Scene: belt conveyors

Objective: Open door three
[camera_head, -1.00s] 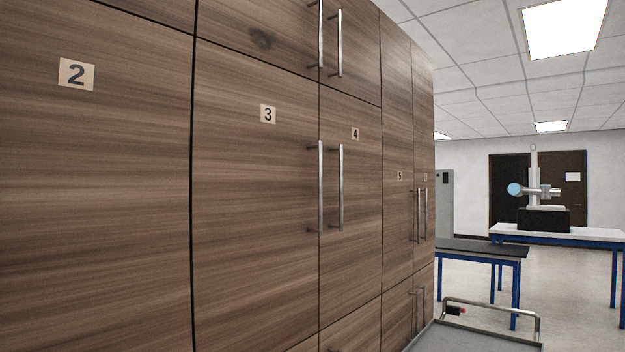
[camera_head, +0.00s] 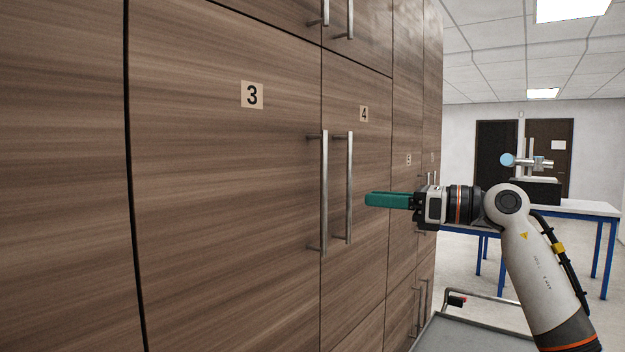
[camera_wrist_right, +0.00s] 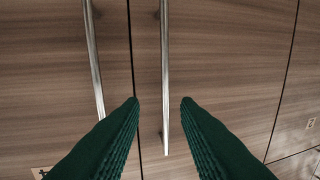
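Door three (camera_head: 225,190) is a wood-grain cabinet door with a "3" label (camera_head: 252,95) and stands shut. Its vertical metal bar handle (camera_head: 324,192) is at its right edge, beside the handle of door four (camera_head: 349,185). My right gripper (camera_head: 368,200) reaches in from the right, its green fingers pointing at the handles, apart from them. In the right wrist view, which looks upside down, the fingers are open and empty. The right-hand handle there (camera_wrist_right: 164,70), apparently door three's, lines up between the fingertips. My left gripper is not in view.
Door four (camera_head: 365,230) adjoins on the right, shut, with its own handle close to door three's. More cabinet doors recede behind my arm. A cart with a rail (camera_head: 485,297) is at the lower right. Blue-legged tables (camera_head: 590,208) stand farther back.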

